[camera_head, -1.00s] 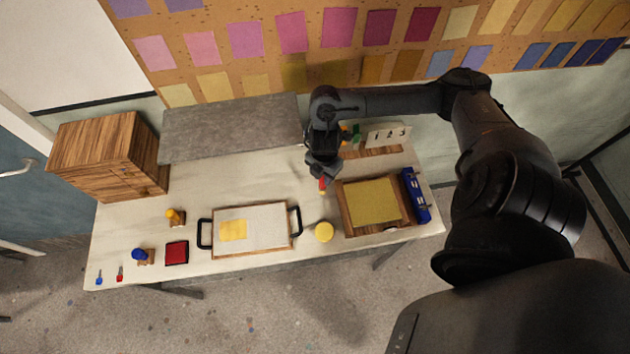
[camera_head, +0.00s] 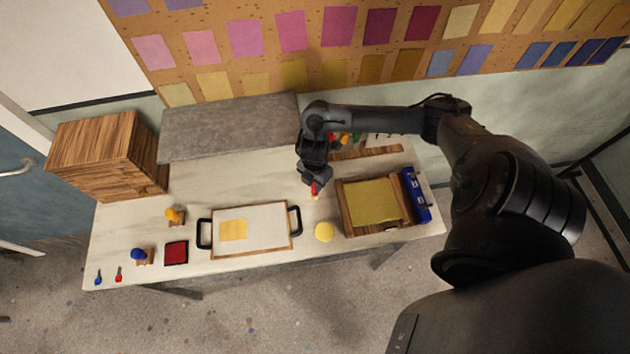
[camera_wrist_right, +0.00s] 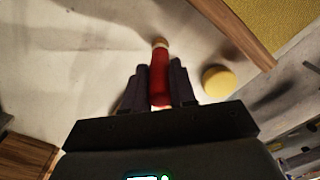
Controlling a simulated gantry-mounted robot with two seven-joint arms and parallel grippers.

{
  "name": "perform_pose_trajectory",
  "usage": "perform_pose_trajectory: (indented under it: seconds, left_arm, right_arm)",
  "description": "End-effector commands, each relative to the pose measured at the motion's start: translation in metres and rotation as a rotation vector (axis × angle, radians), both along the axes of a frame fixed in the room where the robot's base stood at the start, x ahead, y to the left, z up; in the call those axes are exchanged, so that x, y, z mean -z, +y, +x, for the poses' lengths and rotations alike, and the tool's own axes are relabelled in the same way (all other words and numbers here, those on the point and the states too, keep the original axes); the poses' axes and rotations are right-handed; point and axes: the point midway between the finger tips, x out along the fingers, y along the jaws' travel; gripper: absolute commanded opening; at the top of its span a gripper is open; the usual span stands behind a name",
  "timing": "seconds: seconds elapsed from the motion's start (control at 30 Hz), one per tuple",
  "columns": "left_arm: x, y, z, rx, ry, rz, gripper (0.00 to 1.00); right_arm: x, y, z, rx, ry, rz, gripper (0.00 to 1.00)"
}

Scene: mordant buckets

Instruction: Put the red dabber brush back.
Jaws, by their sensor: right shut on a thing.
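My right gripper (camera_head: 315,183) is shut on the red dabber brush (camera_head: 314,190). It holds the brush over the table, left of the wooden tray with the yellow sheet. In the right wrist view the red handle (camera_wrist_right: 159,80) sits between the two dark fingers (camera_wrist_right: 159,68), with a pale tip pointing away from the gripper. I cannot tell whether the tip touches the table. A wooden rack (camera_head: 367,153) stands at the back right with several coloured handles (camera_head: 345,138) near it, partly hidden by my right arm. My left gripper is not in view.
The wooden tray (camera_head: 345,215) and a blue box (camera_head: 417,196) stand at the right. A yellow disc (camera_head: 324,232) lies in front of the gripper. A black-handled white tray (camera_head: 265,227) is left of it. A grey slab (camera_head: 230,128) is behind.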

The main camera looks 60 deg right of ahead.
Motion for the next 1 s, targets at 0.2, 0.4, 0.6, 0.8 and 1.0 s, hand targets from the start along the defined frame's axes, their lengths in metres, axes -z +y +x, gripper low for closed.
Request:
perform_pose_trajectory:
  seconds: [0.2, 0.4, 0.6, 0.8, 1.0]
  left_arm:
    - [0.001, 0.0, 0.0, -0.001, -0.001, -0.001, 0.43]
    - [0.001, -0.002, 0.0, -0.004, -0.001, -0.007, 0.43]
    - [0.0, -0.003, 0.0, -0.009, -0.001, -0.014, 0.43]
    - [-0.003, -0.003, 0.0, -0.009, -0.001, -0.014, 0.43]
    - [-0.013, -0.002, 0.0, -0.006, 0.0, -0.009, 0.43]
  right_arm:
    - [0.002, 0.0, 0.0, 0.0, 0.0, 0.0, 0.33]
    - [0.002, 0.0, 0.0, 0.0, 0.0, 0.0, 0.51]
    - [0.002, 0.0, 0.0, 0.0, 0.0, 0.0, 0.51]
    - [-0.012, 0.0, 0.001, -0.001, -0.004, -0.001, 0.51]
    - [-0.048, -0.001, 0.002, -0.003, -0.006, -0.004, 0.51]
